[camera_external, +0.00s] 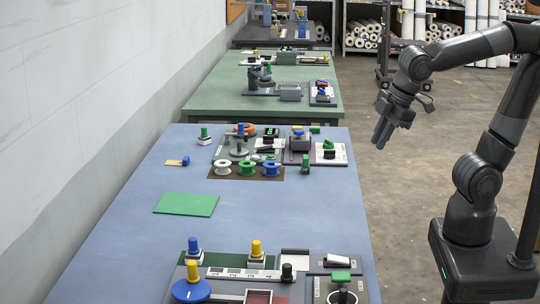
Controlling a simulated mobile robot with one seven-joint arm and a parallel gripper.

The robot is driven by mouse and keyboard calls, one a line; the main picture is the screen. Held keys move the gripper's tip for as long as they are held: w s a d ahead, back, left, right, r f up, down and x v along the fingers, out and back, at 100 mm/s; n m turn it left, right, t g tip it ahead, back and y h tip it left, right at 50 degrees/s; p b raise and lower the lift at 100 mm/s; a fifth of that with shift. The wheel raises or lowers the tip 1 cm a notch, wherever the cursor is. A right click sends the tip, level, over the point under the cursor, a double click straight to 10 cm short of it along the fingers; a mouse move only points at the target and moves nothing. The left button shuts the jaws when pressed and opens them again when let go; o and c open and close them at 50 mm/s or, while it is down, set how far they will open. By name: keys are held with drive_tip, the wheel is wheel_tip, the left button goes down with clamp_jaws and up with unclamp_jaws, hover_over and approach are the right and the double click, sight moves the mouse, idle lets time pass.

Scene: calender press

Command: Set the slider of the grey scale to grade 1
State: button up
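A grey panel with a pale strip of printed grade marks (237,274) lies at the near end of the blue table. I take this strip for the grey scale; the marks are too small to read surely. A black knob (287,271) stands at the strip's right end and may be its slider. A yellow knob (256,249) stands just behind the strip. My gripper (382,138) hangs in the air right of the blue table, well above and away from the panel. It holds nothing that I can see, and its finger gap is unclear.
A blue disc with a yellow knob (191,289), a blue knob (193,247) and a green-topped device (341,287) surround the strip. A green mat (187,204) lies mid-table, with bare surface (280,215) to its right. Spools (247,168) and devices stand farther back.

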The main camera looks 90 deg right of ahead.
sight(289, 268)
drive_tip(key=w+a+n, duration=0.2)
drive_tip(key=w+a+f+n+h, duration=0.1)
drive_tip(key=w+a+n, duration=0.1)
drive_tip(key=a, duration=0.1)
drive_tip(key=w+a+n+h, duration=0.1)
drive_tip(key=w+a+n, duration=0.1)
drive_tip(key=a+n, duration=0.1)
drive_tip(key=shift+w+a+f+g, duration=0.1)
drive_tip(key=shift+w+f+g, duration=0.2)
drive_tip(key=shift+g, duration=0.1)
clamp_jaws()
drive_tip(key=w+a+f+n+t, duration=0.1)
drive_tip(key=a+f+n, duration=0.2)
drive_tip(key=a, duration=0.6)
drive_tip(key=w+a+f+n+t+h, duration=0.1)
drive_tip(key=a+f+n, duration=0.3)
drive_tip(key=a+n, duration=0.3)
drive_tip(key=w+a+f+n+t+h, duration=0.1)
drive_tip(key=a+f+n, duration=0.2)
drive_tip(key=a, duration=0.9)
drive_tip(key=shift+a+f+n+t, duration=0.15)
drive_tip(key=shift+a+n+t, duration=0.05)
drive_tip(key=shift+n, duration=0.6)
drive_tip(key=shift+a+f+n+t, duration=0.15)
drive_tip(key=shift+n+t, duration=0.05)
drive_tip(key=shift+n, duration=0.6)
